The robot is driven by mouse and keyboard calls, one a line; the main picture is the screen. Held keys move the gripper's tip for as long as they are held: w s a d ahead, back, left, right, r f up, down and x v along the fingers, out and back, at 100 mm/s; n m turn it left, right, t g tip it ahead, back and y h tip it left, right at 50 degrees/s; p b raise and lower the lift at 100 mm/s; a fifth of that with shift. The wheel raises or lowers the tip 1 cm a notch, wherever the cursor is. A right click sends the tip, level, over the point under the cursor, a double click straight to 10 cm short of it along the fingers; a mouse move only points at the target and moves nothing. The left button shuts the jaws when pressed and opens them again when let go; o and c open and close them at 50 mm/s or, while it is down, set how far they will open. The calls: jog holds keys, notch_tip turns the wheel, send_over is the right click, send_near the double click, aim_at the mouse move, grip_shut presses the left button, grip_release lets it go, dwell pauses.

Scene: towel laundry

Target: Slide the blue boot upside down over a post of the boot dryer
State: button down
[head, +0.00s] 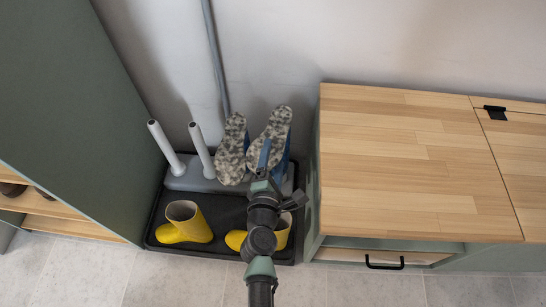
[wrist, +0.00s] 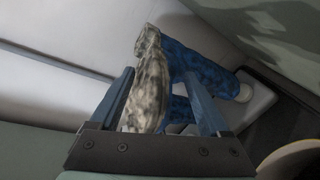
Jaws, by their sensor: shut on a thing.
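Two blue boots with mottled grey soles are upside down, soles up, at the right end of the boot dryer (head: 182,182). The left boot (head: 233,150) stands beside the right boot (head: 275,125). My gripper (head: 264,155) is at the right boot and hides part of it. In the wrist view, my gripper (wrist: 163,95) is shut on a boot, its mottled sole (wrist: 150,85) between the fingers. A blue shaft (wrist: 205,70) behind it reaches down to the pale dryer base (wrist: 262,98). The posts under both boots are hidden, so I cannot tell how far the held boot sits over one.
Two bare posts (head: 166,148) (head: 202,150) rise at the dryer's left. A wood-topped cabinet (head: 410,160) stands close at the right, a green cabinet (head: 75,110) at the left.

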grip_release()
jog(key=p+v, duration=0.1)
jog(key=v, duration=1.2)
